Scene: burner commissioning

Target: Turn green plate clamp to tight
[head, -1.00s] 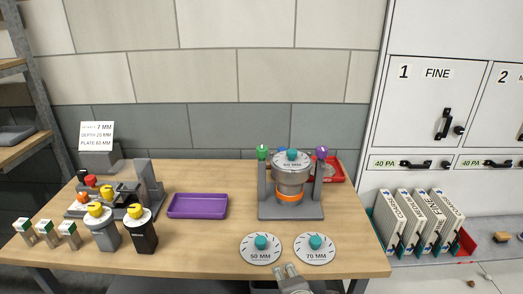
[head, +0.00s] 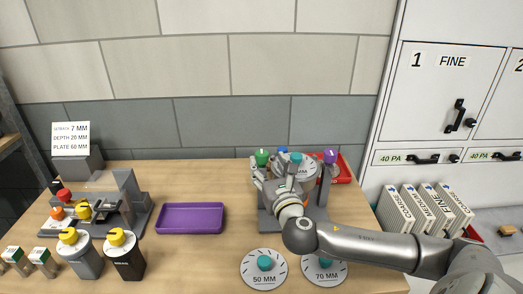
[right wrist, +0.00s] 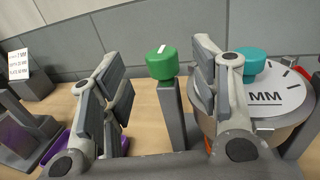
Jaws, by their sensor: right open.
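The green plate clamp (head: 262,157) is a round knob on the left post of the grey burner stand (head: 322,205). In the right wrist view the green knob (right wrist: 162,64) shows a white mark on its top. My right gripper (head: 262,174) is open and empty at the stand. Its two fingers are on either side of the green knob in the wrist view, with visible gaps and no contact that I can see. The plate (right wrist: 280,95) with a teal knob lies on the burner pot, partly hidden by the right finger. My left gripper is not in view.
A purple knob (head: 330,156) tops the right post. Loose 50 MM (head: 264,278) and 70 MM (head: 325,275) plates lie in front. A purple tray (head: 190,218) is on the left, a red tray (head: 345,165) behind. My arm covers the table's right front.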

